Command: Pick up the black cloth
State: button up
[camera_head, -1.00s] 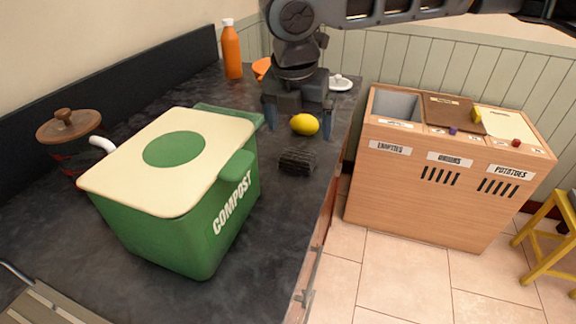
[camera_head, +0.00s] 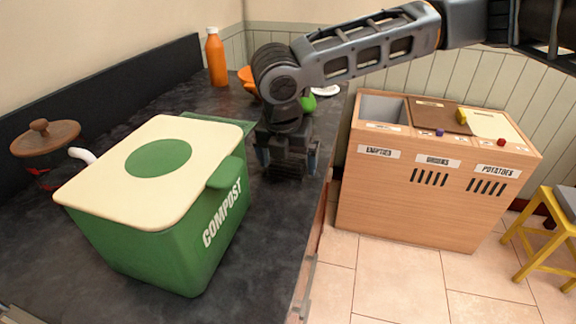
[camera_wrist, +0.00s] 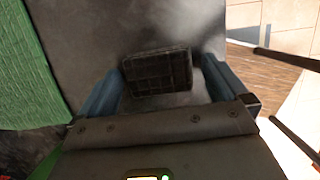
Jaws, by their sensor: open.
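The black cloth (camera_wrist: 157,72) is a small dark block-like bundle with a grid texture, lying on the dark counter in the wrist view. My gripper (camera_head: 287,165) is low over the counter, right of the green compost bin. In the wrist view its two blue fingers (camera_wrist: 158,88) are apart, one on each side of the cloth, with no clear grip on it. In the head view the cloth is hidden or too dark to tell from my gripper.
The green compost bin (camera_head: 170,225) with a cream lid stands close on the left. A green cloth (camera_wrist: 28,70) lies left of my fingers. An orange bottle (camera_head: 216,58) and a green object (camera_head: 308,103) are farther back. The counter edge is close on the right.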

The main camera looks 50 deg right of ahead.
aim_at(289, 158)
jog(key=c, duration=0.9)
jog(key=shift+r, duration=0.1)
jog(key=shift+c, duration=0.2)
jog(key=shift+r, duration=0.6)
notch_tip(289, 158, up, 3)
jog(key=s+d+r, duration=0.6)
jog(key=s+d, duration=0.1)
jog(key=d, duration=0.2)
jog(key=shift+s+r+b, duration=0.15)
jog(key=shift+r+b, duration=0.2)
